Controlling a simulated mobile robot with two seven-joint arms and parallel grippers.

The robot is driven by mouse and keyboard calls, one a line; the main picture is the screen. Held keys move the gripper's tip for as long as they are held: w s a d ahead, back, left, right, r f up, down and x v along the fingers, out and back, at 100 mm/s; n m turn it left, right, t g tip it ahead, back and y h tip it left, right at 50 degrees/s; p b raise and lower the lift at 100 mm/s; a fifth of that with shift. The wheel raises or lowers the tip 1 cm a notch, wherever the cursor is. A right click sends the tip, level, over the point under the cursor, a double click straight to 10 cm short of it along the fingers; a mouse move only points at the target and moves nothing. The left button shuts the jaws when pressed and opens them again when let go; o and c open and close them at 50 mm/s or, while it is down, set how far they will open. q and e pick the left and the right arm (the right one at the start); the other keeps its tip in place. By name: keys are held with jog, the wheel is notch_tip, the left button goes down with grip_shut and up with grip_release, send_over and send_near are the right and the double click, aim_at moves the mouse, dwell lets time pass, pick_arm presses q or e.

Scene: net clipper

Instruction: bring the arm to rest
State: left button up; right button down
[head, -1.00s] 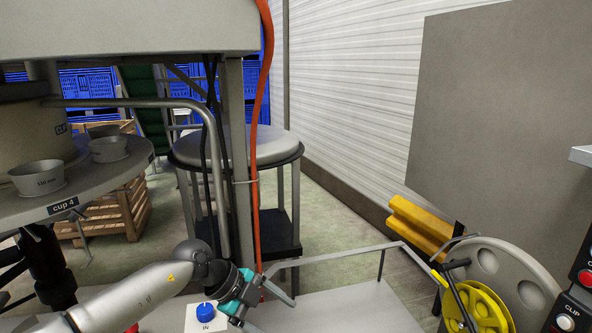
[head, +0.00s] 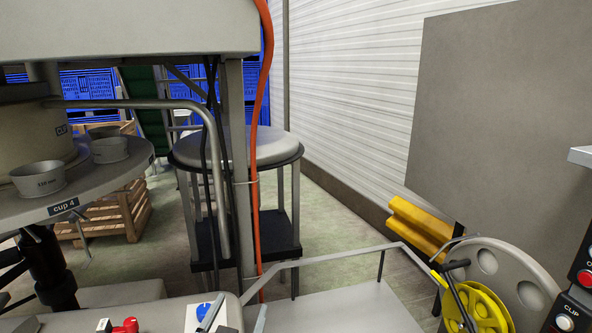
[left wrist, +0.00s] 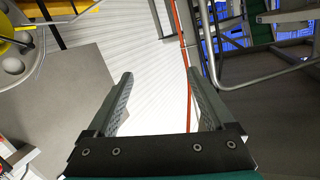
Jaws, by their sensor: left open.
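My left gripper (head: 236,316) shows only as its finger ends at the bottom edge of the head view, in front of the white plate with the blue knob. In the left wrist view the same gripper (left wrist: 160,85) has its two grey fingers wide apart with nothing between them. Beyond the fingers are the white ribbed wall (left wrist: 160,112) and the orange hose (left wrist: 188,75). The rest of my left arm is below the head view. My right gripper is in no view.
The blue knob (head: 203,310) and a red control (head: 128,325) sit near the gripper. A metal rail (head: 330,257) runs behind it. The yellow reel (head: 470,305) stands at right. A round table with cups (head: 38,178) is at left. The grey surface (head: 350,306) right of the gripper is clear.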

pick_arm(q)
jog(key=s+a+f+n+g, duration=0.1)
jog(key=s+a+f+g, duration=0.1)
jog(key=s+f+g, duration=0.45)
jog(key=s+a+f+g+y, duration=0.1)
jog(key=s+a+f+g, duration=0.15)
jog(key=s, duration=0.75)
jog(key=s+a+f+n+g, duration=0.1)
jog(key=s+a+f+g, duration=0.15)
jog(key=s+f, duration=0.4)
jog(key=s+d+f+g+b, duration=0.15)
jog(key=f+b, duration=0.25)
jog(key=f, duration=1)
jog(key=s+a+f+g+b, duration=0.1)
jog(key=s+f+b, duration=0.2)
jog(key=f, duration=1.1)
jog(key=s+a+f+b, duration=0.1)
jog(key=s+f+b, duration=0.2)
jog(key=s+f, duration=0.4)
jog(key=s+a+f+m+g+b, duration=0.1)
jog(key=s+f+b, duration=0.3)
jog(key=s+f, duration=0.4)
jog(key=shift+s+f, duration=0.3)
jog(key=shift+f, duration=2.7)
jog(key=shift+a, duration=0.1)
jog(key=shift+c, duration=0.3)
